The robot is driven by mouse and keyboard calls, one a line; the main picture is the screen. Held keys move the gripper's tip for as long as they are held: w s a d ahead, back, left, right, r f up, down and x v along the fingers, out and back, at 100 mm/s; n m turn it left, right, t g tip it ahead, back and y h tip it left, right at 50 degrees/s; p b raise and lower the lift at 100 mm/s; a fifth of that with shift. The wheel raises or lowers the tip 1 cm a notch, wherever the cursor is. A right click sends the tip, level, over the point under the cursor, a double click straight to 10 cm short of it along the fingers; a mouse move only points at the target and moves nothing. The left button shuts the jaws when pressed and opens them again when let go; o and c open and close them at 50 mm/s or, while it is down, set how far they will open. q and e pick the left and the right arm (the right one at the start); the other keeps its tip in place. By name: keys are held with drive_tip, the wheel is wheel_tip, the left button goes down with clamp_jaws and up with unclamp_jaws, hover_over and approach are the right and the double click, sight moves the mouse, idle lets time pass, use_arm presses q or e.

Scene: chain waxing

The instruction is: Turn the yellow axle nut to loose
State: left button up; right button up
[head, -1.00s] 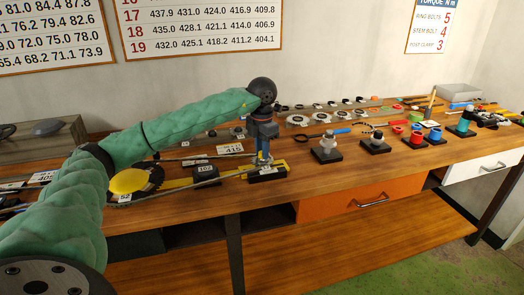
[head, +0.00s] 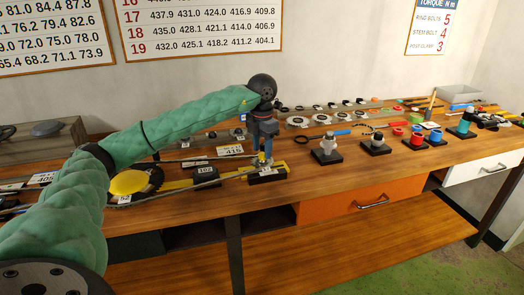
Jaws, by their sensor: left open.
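My left gripper (head: 263,154) points down over a small black stand (head: 268,177) near the front edge of the bench. Its jaws are open around or just above a small yellow part (head: 261,161) on the stand, which looks like the yellow axle nut. The fingers hide much of it, and contact cannot be told. A yellow strip (head: 279,166) shows at the right of the fingers. My right gripper is not in view.
Left of the stand are a black block marked 102 (head: 205,174), a card marked 415 (head: 231,150) and a yellow disc (head: 128,182). To the right, a grey fitting (head: 327,145) stands on a black base. The bench front between them is clear.

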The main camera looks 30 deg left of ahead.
sight(262, 153)
use_arm(q)
wheel_tip(262, 153, up, 5)
drive_tip(key=shift+b, duration=0.45)
drive_tip(key=shift+r, duration=0.75)
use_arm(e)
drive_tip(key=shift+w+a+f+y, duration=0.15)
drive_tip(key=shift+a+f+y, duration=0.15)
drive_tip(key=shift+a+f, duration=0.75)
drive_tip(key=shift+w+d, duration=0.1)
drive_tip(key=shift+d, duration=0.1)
